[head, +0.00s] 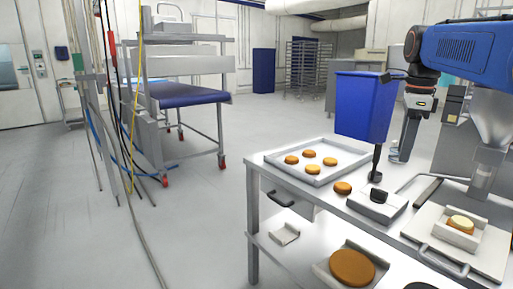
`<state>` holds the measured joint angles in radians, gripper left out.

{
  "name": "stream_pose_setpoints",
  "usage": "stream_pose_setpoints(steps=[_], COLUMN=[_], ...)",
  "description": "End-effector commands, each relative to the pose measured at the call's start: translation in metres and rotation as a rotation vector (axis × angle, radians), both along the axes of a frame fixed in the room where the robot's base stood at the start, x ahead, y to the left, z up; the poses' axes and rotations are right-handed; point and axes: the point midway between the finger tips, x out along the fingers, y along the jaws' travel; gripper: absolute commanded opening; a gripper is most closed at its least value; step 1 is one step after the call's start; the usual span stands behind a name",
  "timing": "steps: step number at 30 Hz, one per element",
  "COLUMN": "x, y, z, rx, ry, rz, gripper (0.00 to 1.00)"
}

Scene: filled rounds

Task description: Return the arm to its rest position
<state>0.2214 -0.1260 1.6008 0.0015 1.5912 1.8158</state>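My arm (465,52), with a blue housing, reaches in from the upper right. My gripper (402,152) hangs down from it, pointing at the floor side of the metal table (305,180). It is seen from the side, close to the right of a blue bin (362,108). I see nothing held in it, but the gap between its fingers cannot be made out.
A tray (325,175) holds several brown rounds. One round (342,188) lies beside it. A pale-topped round (460,224) sits in a holder at right. A larger round (352,267) lies on the lower shelf.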

Motion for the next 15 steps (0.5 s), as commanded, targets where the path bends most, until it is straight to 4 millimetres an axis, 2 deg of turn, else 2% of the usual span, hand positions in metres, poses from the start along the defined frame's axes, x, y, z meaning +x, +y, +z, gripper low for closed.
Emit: stream_pose_setpoints(steps=[8, 15], x=[-0.06, -0.119], y=[0.037, 0.065], z=[-0.041, -0.096], rx=[-0.063, -0.157], ry=[-0.068, -0.128], rz=[0.472, 0.946], gripper=[0.34, 0.34])
